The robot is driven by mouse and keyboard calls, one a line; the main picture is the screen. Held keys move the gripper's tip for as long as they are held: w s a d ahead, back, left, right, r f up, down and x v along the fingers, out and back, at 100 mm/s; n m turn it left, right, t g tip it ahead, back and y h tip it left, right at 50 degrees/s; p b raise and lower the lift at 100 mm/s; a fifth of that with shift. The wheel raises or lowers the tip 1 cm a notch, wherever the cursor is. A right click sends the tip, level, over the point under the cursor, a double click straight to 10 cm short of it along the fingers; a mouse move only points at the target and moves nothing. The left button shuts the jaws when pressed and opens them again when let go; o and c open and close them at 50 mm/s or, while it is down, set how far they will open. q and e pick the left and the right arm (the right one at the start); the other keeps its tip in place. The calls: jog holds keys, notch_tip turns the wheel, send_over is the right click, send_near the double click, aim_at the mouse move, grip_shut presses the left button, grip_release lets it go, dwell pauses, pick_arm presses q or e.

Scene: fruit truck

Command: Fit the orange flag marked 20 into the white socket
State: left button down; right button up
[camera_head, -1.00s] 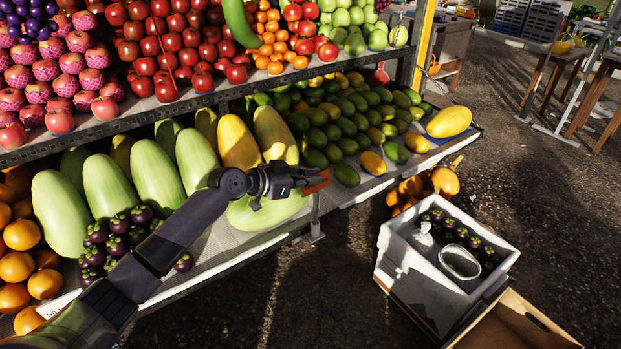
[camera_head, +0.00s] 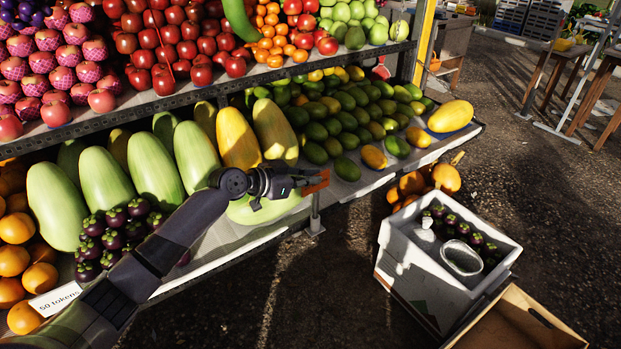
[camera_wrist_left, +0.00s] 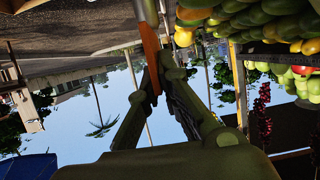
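My left gripper (camera_head: 296,182) reaches over the front edge of the lower shelf, shut on the orange flag (camera_head: 316,181). In the left wrist view the flag (camera_wrist_left: 150,50) stands between the shut fingers (camera_wrist_left: 155,80); no number can be read on it. The white socket (camera_head: 315,213) is a slim post at the shelf edge, directly below the flag in the head view. The wrist view shows a pale post (camera_wrist_left: 150,12) touching or overlapping the flag's end. I cannot tell whether the flag is inside the socket. My right gripper is not in view.
Long green melons (camera_head: 155,166) and mangosteens (camera_head: 112,232) lie beside my left arm. Mangoes (camera_head: 345,110) fill the shelf behind the gripper. A white box (camera_head: 400,275) and a cardboard box (camera_head: 505,325) stand on the ground at right.

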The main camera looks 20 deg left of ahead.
pick_arm(q)
jog(key=shift+f, duration=0.2)
jog(key=c, duration=1.7)
grip_release()
jog(key=shift+s+a, duration=0.1)
jog(key=v, duration=1.1)
jog(key=shift+s+a+r, duration=0.15)
jog(key=shift+s+r, duration=0.05)
jog(key=shift+s, duration=0.05)
